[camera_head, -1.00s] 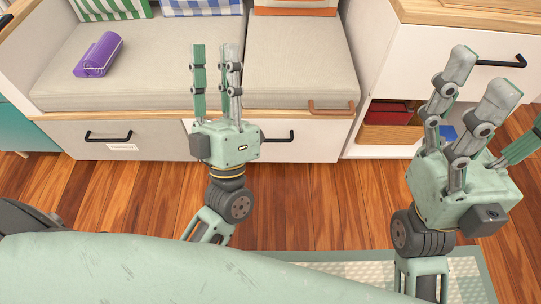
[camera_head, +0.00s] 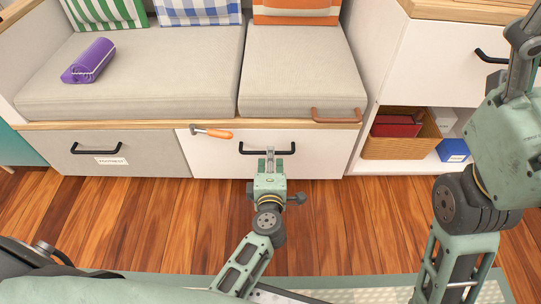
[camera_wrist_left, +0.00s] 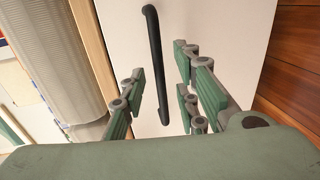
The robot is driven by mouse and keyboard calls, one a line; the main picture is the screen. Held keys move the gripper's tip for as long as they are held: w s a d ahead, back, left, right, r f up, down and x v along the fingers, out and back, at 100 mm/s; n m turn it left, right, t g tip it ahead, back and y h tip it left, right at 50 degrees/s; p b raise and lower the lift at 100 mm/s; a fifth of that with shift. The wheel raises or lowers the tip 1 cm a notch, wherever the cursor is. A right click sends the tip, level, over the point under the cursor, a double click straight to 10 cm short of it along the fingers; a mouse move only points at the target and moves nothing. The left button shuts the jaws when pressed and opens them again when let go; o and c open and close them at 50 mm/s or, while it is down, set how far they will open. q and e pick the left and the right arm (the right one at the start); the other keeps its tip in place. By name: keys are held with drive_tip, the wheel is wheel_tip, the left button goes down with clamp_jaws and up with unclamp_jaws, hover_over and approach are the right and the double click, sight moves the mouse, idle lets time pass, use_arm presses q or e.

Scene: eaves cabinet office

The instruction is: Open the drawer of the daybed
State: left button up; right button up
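The daybed (camera_head: 150,75) has a grey drawer on the left with a label and a black handle (camera_head: 96,149), and a white drawer (camera_head: 315,163) on the right with its own black bar handle (camera_head: 285,149). Both drawers look closed.
An orange-handled tool (camera_head: 215,132) lies at the wooden edge above the white drawer. A copper-coloured handle (camera_head: 336,115) is on that edge further right. A purple roll (camera_head: 89,60) lies on the cushion. A cabinet with a basket (camera_head: 400,144) stands right. Wooden floor before the daybed is clear.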

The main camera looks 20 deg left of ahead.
use_arm(q)
drive_tip(key=shift+b+x, duration=0.45)
drive_tip(key=shift+x, duration=1.15)
drive_tip(key=shift+c, duration=0.4)
clamp_jaws()
